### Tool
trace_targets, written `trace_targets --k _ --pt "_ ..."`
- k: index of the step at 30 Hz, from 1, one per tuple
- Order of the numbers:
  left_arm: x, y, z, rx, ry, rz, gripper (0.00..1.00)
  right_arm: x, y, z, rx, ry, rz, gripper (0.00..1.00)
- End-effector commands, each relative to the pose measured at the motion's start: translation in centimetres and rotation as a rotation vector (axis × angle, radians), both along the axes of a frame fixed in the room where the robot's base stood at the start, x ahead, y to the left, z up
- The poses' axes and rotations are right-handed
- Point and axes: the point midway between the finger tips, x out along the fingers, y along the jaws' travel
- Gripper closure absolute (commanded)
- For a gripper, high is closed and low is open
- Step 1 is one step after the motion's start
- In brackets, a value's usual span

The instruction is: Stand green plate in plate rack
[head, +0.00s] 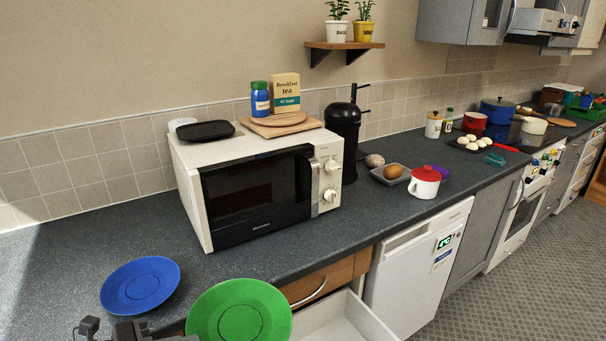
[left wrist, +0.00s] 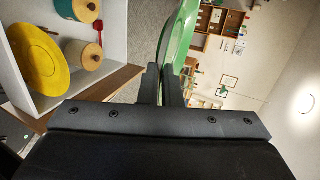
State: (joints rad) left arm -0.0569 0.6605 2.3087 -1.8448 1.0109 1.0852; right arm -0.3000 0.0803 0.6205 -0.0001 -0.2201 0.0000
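The green plate (head: 240,316) is at the bottom of the head view, in front of the counter edge, its face toward the camera. It also shows in the left wrist view (left wrist: 180,35), rising edge-on from between the fingertips. My left gripper (left wrist: 163,75) is shut on its rim. In the head view only part of the dark left gripper (head: 172,332) shows, at the plate's left side. No plate rack can be made out in either view. My right gripper is not in view.
A blue plate (head: 140,285) lies on the dark counter (head: 50,270), left of the microwave (head: 260,185). An open white drawer (head: 345,322) is right of the green plate.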

Motion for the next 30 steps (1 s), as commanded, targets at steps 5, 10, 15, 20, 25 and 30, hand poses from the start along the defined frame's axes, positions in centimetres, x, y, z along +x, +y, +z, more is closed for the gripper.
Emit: trace_targets --k 5,10,15,20,25,30 --pt "0.0 0.0 -4.2 -0.002 -0.002 0.000 1.00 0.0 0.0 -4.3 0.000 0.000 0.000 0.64" --pt "0.0 0.0 -5.9 -0.002 -0.002 0.000 1.00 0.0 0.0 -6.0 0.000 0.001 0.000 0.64" --pt "0.0 0.0 -6.5 -0.002 -0.002 0.000 1.00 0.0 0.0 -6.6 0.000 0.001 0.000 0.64" --pt "0.0 0.0 -6.4 -0.002 -0.002 0.000 1.00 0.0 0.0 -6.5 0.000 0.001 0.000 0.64" --pt "0.0 0.0 -5.0 -0.002 -0.002 0.000 1.00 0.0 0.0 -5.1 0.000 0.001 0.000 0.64" --pt "0.0 0.0 -1.9 -0.002 -0.002 0.000 1.00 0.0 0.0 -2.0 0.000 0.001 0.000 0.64"
